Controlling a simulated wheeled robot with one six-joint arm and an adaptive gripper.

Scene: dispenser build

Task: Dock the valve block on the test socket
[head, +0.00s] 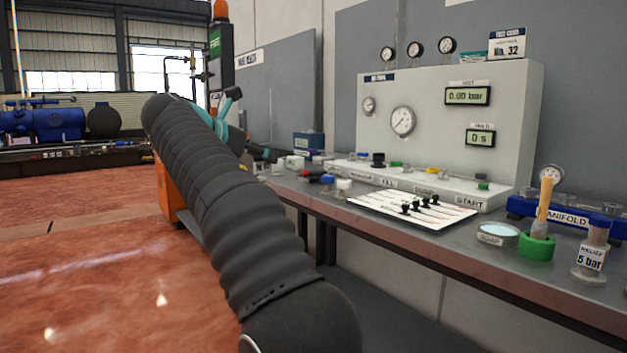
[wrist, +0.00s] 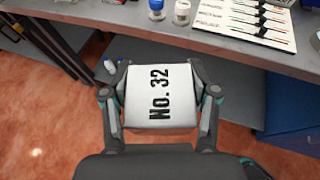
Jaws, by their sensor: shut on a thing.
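A white block marked "No. 32" (wrist: 139,106), which I take to be the valve block, sits between the two fingers of my gripper (wrist: 158,75) in the wrist view. The fingers press on its left and right sides, and its marked face is toward the camera. It is held in the air over the red floor, before the bench edge. In the head view my arm hides most of the gripper and I cannot make out the block. I cannot identify the test socket for certain in either view.
The grey bench (head: 475,240) runs along the right. On it stand a white test panel (head: 430,115), a white sheet with black-tipped pens (head: 375,207), a green-based holder (head: 537,246), and a blue manifold (head: 590,212). A dark blue box (wrist: 292,112) stands below the bench edge.

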